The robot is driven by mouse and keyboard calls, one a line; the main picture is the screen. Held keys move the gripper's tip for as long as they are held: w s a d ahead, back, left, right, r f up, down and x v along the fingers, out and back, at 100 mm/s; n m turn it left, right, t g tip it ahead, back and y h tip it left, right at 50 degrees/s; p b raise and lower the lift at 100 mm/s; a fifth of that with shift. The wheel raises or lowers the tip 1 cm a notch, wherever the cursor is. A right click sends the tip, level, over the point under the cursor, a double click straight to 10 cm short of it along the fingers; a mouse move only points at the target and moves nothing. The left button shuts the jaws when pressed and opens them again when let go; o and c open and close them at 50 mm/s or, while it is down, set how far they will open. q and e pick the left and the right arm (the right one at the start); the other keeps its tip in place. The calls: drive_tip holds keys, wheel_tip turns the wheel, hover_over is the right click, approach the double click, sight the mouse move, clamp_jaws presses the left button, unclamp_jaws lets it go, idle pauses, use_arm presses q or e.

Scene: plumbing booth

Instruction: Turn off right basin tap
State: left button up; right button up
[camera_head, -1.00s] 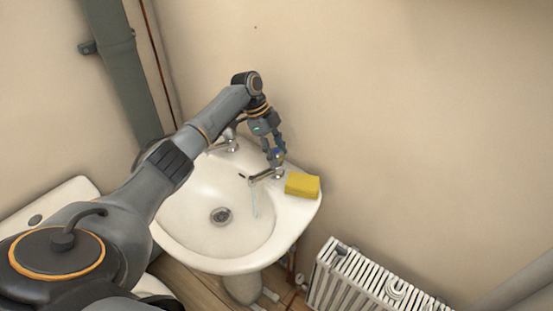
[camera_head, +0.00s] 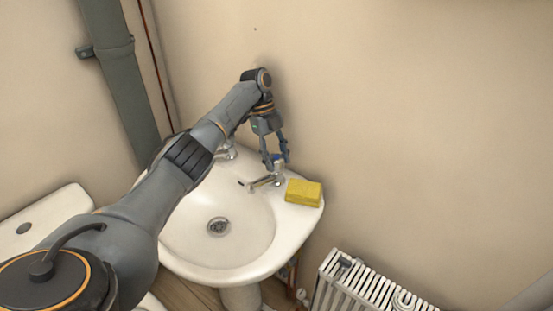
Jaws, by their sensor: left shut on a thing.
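The right basin tap (camera_head: 263,182) is a chrome tap with a blue-marked handle (camera_head: 277,158) on top, on the right rear rim of the white basin (camera_head: 296,222). My left gripper (camera_head: 277,164) reaches down from above and is shut on this handle, one finger on each side. The fingers partly hide the handle. No water stream shows under the spout. The other tap (camera_head: 229,151) stands at the back left of the basin, partly behind my left arm. My right gripper is not in view.
A yellow sponge (camera_head: 304,193) lies on the rim, close to the right of the tap. The wall is just behind the basin. A white radiator (camera_head: 365,287) stands at lower right, and a grey pipe (camera_head: 122,85) runs down the left wall.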

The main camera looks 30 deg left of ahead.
use_arm(q)
drive_tip(key=o, duration=1.2)
drive_tip(key=shift+c, duration=0.2)
drive_tip(key=v, duration=0.7)
drive_tip(key=shift+r, duration=0.2)
drive_tip(key=shift+w+a, duration=0.1)
